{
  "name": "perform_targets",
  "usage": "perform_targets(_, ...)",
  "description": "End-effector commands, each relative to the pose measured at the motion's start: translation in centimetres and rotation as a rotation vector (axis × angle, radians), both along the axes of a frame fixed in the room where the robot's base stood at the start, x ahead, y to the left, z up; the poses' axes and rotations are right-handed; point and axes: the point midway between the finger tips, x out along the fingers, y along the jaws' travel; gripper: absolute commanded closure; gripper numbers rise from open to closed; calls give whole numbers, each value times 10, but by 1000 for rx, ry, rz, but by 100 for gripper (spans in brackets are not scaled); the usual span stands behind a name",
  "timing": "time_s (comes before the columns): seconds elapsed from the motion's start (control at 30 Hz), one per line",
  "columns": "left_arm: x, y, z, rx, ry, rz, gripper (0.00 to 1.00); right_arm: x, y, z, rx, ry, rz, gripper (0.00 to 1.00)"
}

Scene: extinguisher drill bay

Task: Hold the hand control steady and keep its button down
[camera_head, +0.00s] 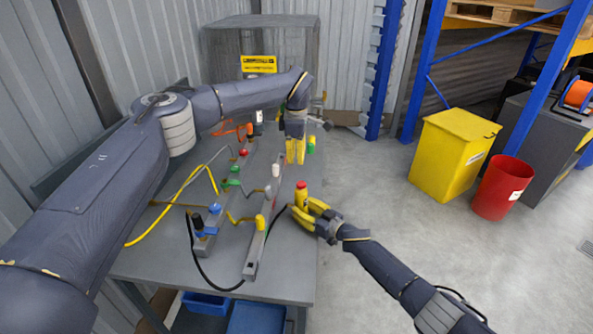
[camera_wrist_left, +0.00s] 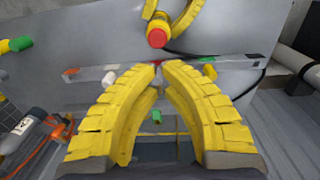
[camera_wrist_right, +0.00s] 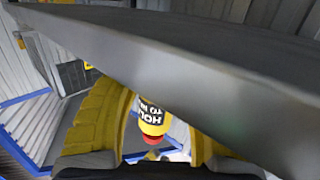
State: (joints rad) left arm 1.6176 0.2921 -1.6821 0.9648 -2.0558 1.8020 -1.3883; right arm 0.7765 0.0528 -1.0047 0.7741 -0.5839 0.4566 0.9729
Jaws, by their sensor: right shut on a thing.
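The hand control (camera_head: 301,197) is a small yellow cylinder with a red button on its top end. My right gripper (camera_head: 305,207) is shut around its body near the right edge of the grey bench and holds it roughly upright. In the right wrist view the hand control (camera_wrist_right: 152,115) sits between the yellow fingers, with part of its black label readable. My left gripper (camera_head: 295,158) is above and behind it, fingertips together, empty and apart from the button. In the left wrist view the red button (camera_wrist_left: 157,38) shows beyond the left fingertips (camera_wrist_left: 160,66), with nothing pressing it.
The grey bench (camera_head: 180,262) carries rails with coloured knobs, a yellow hose (camera_head: 180,188) and a black cable (camera_head: 206,280). A yellow bin (camera_head: 447,155) and a red bucket (camera_head: 500,190) stand on the floor at right. The floor between bench and bins is clear.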

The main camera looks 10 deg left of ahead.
Motion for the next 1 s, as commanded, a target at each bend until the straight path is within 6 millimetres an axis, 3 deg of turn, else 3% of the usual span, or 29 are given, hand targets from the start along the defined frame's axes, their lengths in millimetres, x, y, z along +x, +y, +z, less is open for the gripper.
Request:
perform_targets(0.03, 0, 0, 8, 0, -1, 0, 100, -3, -2, -9, -10, 8, -2, 70)
perform_targets(0.3, -1, 0, 30, 0, 0, 1, 100, -3, -2, -9, -10, 8, -2, 70)
perform_targets(0.73, -1, 0, 34, 0, 0, 1, 100, -3, -2, -9, -11, 7, -2, 70)
perform_targets(0.77, -1, 0, 34, 0, 0, 1, 100, -3, -2, -9, -10, 7, -2, 49)
perform_targets(0.93, -1, 0, 34, 0, 0, 1, 100, -2, -2, -6, -8, 5, -2, 30)
perform_targets(1.0, -1, 0, 34, 0, 0, 1, 100, -1, -1, -5, -6, 4, -1, 27)
